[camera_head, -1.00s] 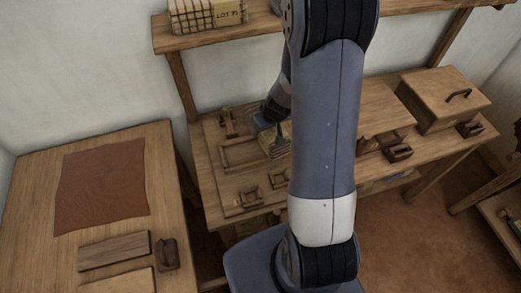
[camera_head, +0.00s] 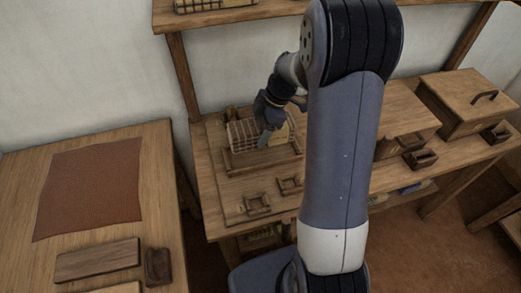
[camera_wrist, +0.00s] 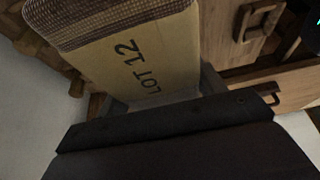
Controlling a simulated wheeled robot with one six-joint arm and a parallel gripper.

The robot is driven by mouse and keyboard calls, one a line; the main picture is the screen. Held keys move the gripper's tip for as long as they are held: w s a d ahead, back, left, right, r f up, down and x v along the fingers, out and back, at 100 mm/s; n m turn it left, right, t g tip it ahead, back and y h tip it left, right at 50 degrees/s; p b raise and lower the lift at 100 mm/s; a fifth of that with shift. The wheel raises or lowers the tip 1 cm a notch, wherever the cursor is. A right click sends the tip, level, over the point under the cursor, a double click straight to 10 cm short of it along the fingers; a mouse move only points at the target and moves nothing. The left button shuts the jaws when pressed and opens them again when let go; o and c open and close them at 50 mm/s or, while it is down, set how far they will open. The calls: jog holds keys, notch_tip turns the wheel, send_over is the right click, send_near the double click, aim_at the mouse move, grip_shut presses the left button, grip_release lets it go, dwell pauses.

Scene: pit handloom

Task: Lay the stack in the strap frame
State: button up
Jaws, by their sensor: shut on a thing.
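The stack (camera_head: 243,132) is a checked cloth bundle with a pale yellow band. In the wrist view the stack (camera_wrist: 150,62) shows its band marked LOT 12, with grey jaws at its sides. My gripper (camera_head: 266,138) is shut on the stack from above. The strap frame (camera_head: 262,161) is a low wooden frame on the board of the back bench. The stack is over the frame and roughly lines up with its long side. I cannot tell whether it touches the frame's bottom. My arm and gripper hide part of the stack's right side.
Small wooden holders (camera_head: 257,204) lie in front of the frame. A lidded wooden box (camera_head: 470,97) stands at the bench's right. A shelf above holds another checked bundle (camera_head: 213,4). The left table carries a brown cloth (camera_head: 92,186) and a wooden block (camera_head: 97,260).

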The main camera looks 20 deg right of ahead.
jog(key=shift+f, duration=3.6)
jog(key=shift+f, duration=0.15)
jog(key=o, duration=0.8)
jog(key=shift+c, duration=0.2)
jog(key=shift+r+p, duration=0.25)
jog(key=shift+p, duration=0.15)
jog(key=b+v, duration=0.1)
jog(key=v, duration=1)
jog(key=shift+d+r, duration=0.25)
jog(key=shift+r, duration=0.1)
